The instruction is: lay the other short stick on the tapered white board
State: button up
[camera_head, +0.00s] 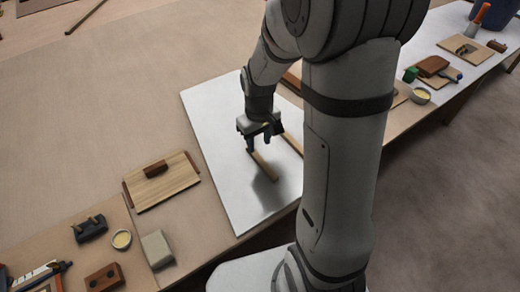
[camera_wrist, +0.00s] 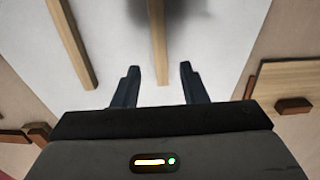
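The tapered white board (camera_head: 225,150) lies on the bench under my gripper, and fills the middle of the wrist view (camera_wrist: 215,50). Two light wooden sticks are on it. One stick (camera_head: 265,170) is just below my gripper, and its near end shows between the fingers in the wrist view (camera_wrist: 157,45). The other stick (camera_head: 293,143) is apart from it, partly hidden by my arm, and shows at the left in the wrist view (camera_wrist: 72,45). My gripper (camera_wrist: 157,72) is open, with a gap on both sides of the nearer stick.
A wooden panel (camera_head: 175,187) with a brown block (camera_head: 155,169) lies left of the white board. A grey-beige block (camera_head: 157,249), a small bowl (camera_head: 122,240) and a dark tool (camera_head: 90,228) are at lower left.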

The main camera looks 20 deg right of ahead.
jog(key=s+r+m+t, duration=0.2)
jog(key=s+r+m, duration=0.1)
jog(key=s+r, duration=1.1)
jog(key=shift+d+m+t, duration=0.25)
jog(key=shift+m+t, duration=0.05)
jog(key=shift+r+p, duration=0.35)
jog(key=shift+p, duration=0.1)
